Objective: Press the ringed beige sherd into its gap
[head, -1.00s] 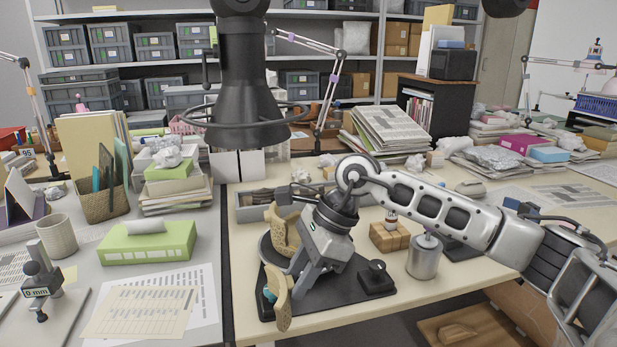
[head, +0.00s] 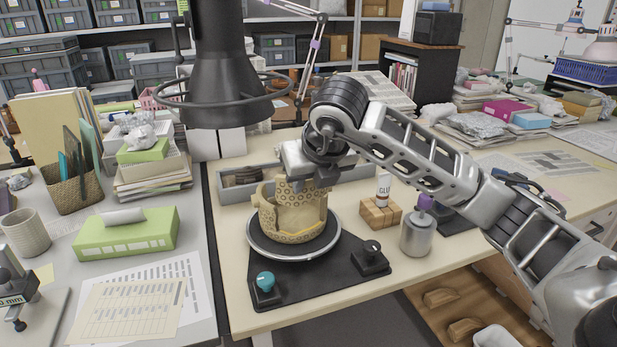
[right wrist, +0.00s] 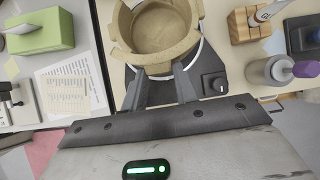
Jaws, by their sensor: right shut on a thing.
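The beige vessel (head: 268,222) stands upright on a round dark turntable with a pale rim (head: 326,246), its rim uneven. My right gripper (head: 303,182) is over the vessel's upper wall, pointing down, shut on the beige sherd (head: 302,210). The sherd seems to stand in the front wall, but I cannot tell whether it is fully seated. In the right wrist view my gripper's fingers (right wrist: 160,88) reach the near side of the vessel (right wrist: 188,52), and the sherd between them is hard to tell from the wall. My left gripper is not in view.
The black base carries a teal knob (head: 265,283) and a black knob (head: 371,252).

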